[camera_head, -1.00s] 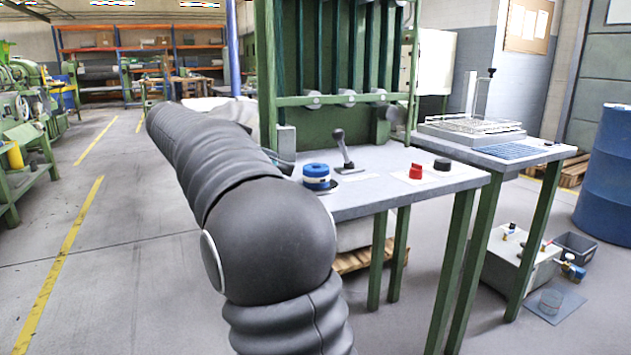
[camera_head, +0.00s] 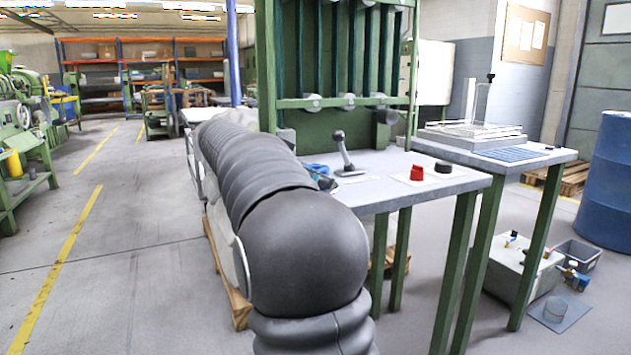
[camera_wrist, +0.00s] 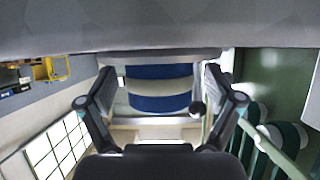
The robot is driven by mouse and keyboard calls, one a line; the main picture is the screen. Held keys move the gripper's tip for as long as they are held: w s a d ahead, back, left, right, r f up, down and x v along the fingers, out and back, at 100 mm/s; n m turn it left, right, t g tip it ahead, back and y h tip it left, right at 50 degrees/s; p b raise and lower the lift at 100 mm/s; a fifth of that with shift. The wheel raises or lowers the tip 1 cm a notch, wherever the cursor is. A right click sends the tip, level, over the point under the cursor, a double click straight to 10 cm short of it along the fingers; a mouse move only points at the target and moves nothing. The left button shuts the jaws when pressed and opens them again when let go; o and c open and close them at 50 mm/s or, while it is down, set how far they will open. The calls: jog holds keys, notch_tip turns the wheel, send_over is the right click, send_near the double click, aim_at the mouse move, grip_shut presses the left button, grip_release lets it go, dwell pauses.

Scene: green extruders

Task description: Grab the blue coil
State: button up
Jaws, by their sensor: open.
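The blue coil (camera_wrist: 160,102), blue with a pale band around its middle, shows in the wrist view between the two fingers of my gripper (camera_wrist: 158,80). The fingers are open, one on each side of it, and the picture shows no clear contact. In the head view only a small blue part of the coil (camera_head: 317,168) shows on the grey table (camera_head: 400,182), and my arm hides the rest. My gripper is mostly hidden behind my arm there.
A lever (camera_head: 344,152) stands on the table just right of the coil. A red knob (camera_head: 417,172) and a black knob (camera_head: 443,166) sit further right. The green machine frame (camera_head: 268,70) rises behind. A blue barrel (camera_head: 606,180) stands at the far right.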

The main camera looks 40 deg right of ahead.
jog(key=c, duration=1.3)
